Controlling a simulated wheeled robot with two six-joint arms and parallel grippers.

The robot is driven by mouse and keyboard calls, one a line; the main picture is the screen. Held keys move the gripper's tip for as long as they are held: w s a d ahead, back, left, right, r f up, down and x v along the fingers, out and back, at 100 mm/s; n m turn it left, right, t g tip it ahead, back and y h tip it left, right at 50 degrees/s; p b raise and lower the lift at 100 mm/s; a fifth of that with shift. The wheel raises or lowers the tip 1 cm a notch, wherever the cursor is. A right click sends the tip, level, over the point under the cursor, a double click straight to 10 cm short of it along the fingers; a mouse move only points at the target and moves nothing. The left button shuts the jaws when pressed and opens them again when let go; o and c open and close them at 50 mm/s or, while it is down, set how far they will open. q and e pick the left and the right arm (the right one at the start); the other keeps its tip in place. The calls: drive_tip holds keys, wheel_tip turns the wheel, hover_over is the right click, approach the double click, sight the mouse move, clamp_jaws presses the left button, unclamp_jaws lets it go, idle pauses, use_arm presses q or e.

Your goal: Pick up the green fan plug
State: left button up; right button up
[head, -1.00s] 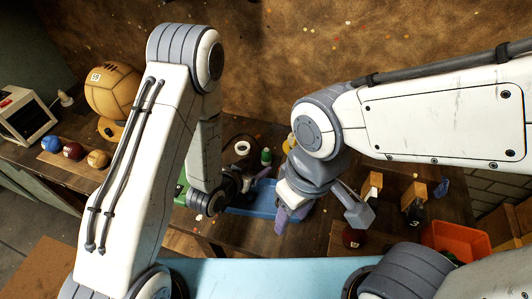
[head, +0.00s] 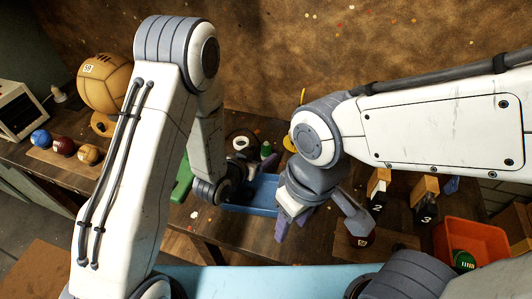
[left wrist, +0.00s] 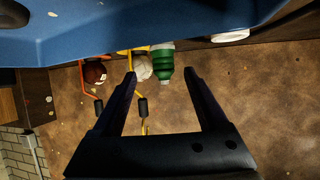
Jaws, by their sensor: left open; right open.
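A small green object with a white part (head: 266,150), possibly the green fan plug, stands at the back of the table beyond the blue tray (head: 262,195). In the left wrist view a ribbed green object (left wrist: 163,65) shows between and just beyond my open fingers. I cannot tell for sure that it is the plug. My left gripper (head: 246,172) is over the tray, partly hidden by its arm; in its wrist view the gripper (left wrist: 160,75) is open and empty. My right gripper (head: 294,222) is open at the tray's right front, with nothing visible in it.
Dark red (left wrist: 95,72) and white (left wrist: 142,67) round items are beside the green object. A wall (head: 270,60) rises behind. An orange bin (head: 470,243) and numbered blocks (head: 378,195) are at right. A large tan ball (head: 105,82) and small balls (head: 63,146) are at left.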

sight(264, 149)
use_arm(q)
drive_tip(key=p+x, duration=0.1)
drive_tip(key=x, duration=0.3)
drive_tip(key=shift+w+a+r+p, duration=0.1)
drive_tip(key=shift+w+p, duration=0.2)
drive_tip(key=shift+p, duration=0.1)
drive_tip(key=shift+w+f, duration=0.3)
drive_tip(key=shift+w, duration=0.1)
clamp_jaws()
